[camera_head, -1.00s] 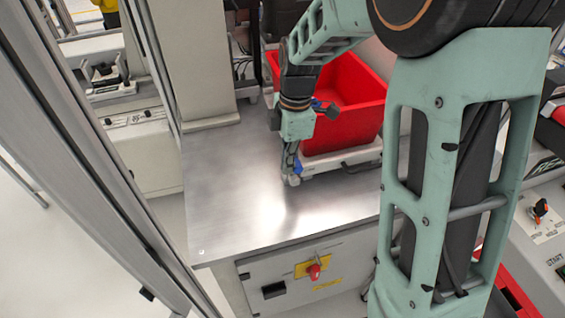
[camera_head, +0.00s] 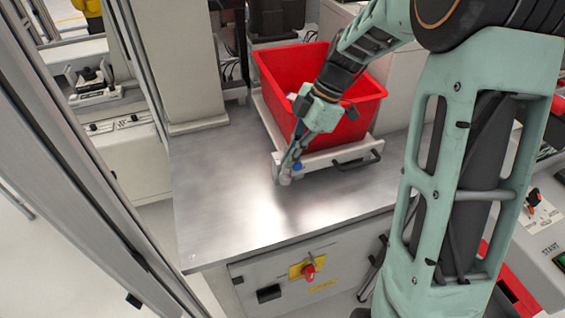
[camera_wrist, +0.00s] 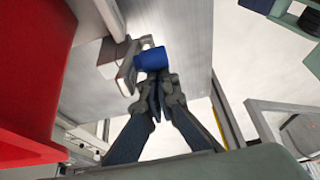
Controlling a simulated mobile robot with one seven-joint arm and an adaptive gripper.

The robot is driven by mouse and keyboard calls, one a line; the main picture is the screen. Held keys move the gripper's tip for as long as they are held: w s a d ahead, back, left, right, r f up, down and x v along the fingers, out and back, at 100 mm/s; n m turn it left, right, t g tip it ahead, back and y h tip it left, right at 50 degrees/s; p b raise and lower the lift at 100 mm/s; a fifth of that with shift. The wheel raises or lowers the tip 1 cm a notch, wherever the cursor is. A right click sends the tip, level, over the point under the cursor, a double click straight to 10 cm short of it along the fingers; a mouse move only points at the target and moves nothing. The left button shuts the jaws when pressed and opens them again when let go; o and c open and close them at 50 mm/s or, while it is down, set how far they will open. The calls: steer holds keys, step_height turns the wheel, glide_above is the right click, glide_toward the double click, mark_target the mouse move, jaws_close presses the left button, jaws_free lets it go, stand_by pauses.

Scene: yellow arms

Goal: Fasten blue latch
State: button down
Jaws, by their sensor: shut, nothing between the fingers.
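The blue latch (camera_wrist: 151,59) is a short blue knob on a pale bracket at the corner of a white tray frame (camera_head: 336,153). It also shows as a small blue spot in the head view (camera_head: 297,166). My gripper (camera_wrist: 158,84) is shut and empty, its fingertips just below the knob in the wrist view. They look very close to the knob; I cannot tell whether they touch it. In the head view my gripper (camera_head: 284,179) points down at the front left corner of the frame. The fingers partly hide the latch there.
A red bin (camera_head: 283,78) sits in the white frame on the metal table (camera_head: 225,205). A black handle (camera_head: 357,162) is on the frame's front. The table is clear to the left and front. A red switch (camera_head: 308,271) is on the cabinet below.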

steer(key=shift+w+d+f+g+y+b, duration=0.35)
steer(key=shift+d+f+y+b, duration=0.95)
steer(key=shift+b, duration=0.8)
steer(key=shift+w+d+f+g+y+b, duration=0.35)
steer(key=shift+d+f+y+b, duration=0.9)
steer(key=shift+b, duration=0.9)
steer(key=shift+w+d+f+g+y+b, duration=0.35)
steer(key=shift+d+f+y+b, duration=0.95)
steer(key=shift+b, duration=0.8)
steer(key=shift+s+d, duration=0.15)
steer(key=shift+r, duration=0.15)
step_height(320, 180, up, 12)
steer(key=shift+a+f, duration=0.25)
steer(key=shift+y, duration=0.25)
